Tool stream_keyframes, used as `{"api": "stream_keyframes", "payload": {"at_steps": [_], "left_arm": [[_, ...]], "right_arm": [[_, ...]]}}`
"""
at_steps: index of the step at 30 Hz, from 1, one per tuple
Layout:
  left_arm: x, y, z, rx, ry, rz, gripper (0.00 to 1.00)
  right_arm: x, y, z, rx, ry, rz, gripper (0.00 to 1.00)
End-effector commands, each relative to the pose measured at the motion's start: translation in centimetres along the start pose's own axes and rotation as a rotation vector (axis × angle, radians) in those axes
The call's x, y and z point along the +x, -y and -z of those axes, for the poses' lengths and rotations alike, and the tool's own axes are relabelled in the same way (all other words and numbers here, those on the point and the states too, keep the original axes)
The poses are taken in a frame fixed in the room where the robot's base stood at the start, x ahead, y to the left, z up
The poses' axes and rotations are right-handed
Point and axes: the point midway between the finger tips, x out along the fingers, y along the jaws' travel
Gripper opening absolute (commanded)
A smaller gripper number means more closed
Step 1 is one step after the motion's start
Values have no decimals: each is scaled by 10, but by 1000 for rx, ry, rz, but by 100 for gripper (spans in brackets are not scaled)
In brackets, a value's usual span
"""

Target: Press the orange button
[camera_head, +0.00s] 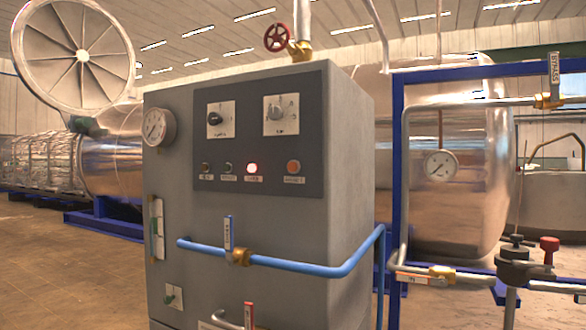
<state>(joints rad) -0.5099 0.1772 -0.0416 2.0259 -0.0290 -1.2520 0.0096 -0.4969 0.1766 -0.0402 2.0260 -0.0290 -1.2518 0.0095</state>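The orange button (293,167) sits at the right end of a row of small buttons and lamps on the dark control panel (258,140). The panel is on the front of a grey cabinet (350,130). A label plate lies just below the button. A brightly lit red lamp or button (252,168) is to its left. Nothing covers the orange button. Neither of my grippers shows in the head view.
Two knobs (214,118) (277,113) sit above the button row. A blue pipe (300,266) with a valve sticks out below the panel. A blue frame (397,180) with pipes stands right of the cabinet. Open floor (60,270) lies to the left.

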Motion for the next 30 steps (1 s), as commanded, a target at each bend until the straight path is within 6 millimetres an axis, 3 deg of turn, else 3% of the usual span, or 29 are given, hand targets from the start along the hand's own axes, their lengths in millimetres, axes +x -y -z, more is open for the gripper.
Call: {"api": "stream_keyframes", "payload": {"at_steps": [20, 26, 30], "left_arm": [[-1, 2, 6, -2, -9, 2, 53], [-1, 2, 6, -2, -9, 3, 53], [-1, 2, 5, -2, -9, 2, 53]], "right_arm": [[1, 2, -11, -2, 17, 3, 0], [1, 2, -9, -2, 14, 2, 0], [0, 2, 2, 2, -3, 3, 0]]}}
